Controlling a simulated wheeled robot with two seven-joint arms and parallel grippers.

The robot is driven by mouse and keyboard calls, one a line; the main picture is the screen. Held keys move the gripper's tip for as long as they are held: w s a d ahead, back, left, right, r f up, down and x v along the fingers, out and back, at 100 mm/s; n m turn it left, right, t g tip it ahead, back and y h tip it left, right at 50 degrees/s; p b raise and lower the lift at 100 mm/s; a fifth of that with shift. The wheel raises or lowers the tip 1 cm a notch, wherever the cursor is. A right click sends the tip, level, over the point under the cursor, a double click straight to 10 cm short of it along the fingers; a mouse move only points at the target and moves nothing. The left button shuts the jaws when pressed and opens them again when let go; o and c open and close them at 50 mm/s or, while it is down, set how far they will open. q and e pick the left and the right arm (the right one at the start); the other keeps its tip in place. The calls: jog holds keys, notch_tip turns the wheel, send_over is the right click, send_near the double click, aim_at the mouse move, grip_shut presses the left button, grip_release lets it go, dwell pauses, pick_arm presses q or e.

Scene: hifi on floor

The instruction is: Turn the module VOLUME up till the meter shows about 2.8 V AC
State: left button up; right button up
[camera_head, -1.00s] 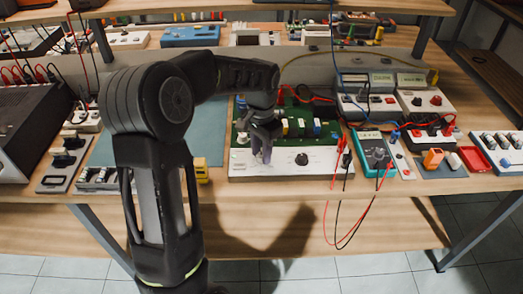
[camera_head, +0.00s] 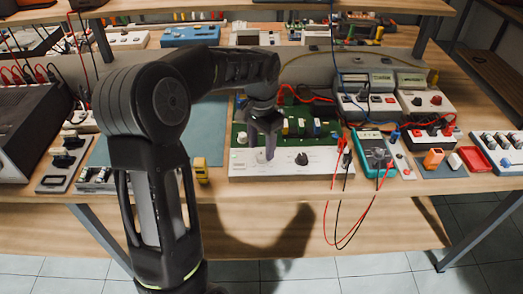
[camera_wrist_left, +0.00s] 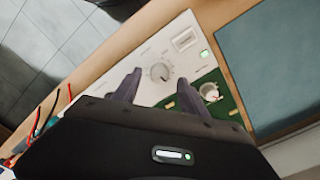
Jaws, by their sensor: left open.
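The module has a white front panel (camera_head: 330,158) with a green circuit board (camera_head: 240,136) behind it; the panel also shows in the left wrist view (camera_wrist_left: 150,95). My left gripper (camera_head: 262,155) is open over the left part of this panel. In the left wrist view a pale round knob (camera_wrist_left: 160,72) shows between the open fingertips (camera_wrist_left: 159,80), apart from both fingers in the picture. Contact cannot be told. A black knob (camera_head: 302,158) sits further right on the panel. The teal meter (camera_head: 376,153) stands to the right; its reading is not legible. My right gripper is not in view.
Red and black leads (camera_head: 365,215) hang over the bench edge by the meter. Boxes with displays (camera_head: 366,100) stand behind the meter. A green light (camera_wrist_left: 205,53) glows on the panel.

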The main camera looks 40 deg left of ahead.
aim_at(261, 155)
pick_arm(q)
notch_tip(261, 155, up, 6)
jog(key=shift+f, duration=0.25)
dwell(0.5)
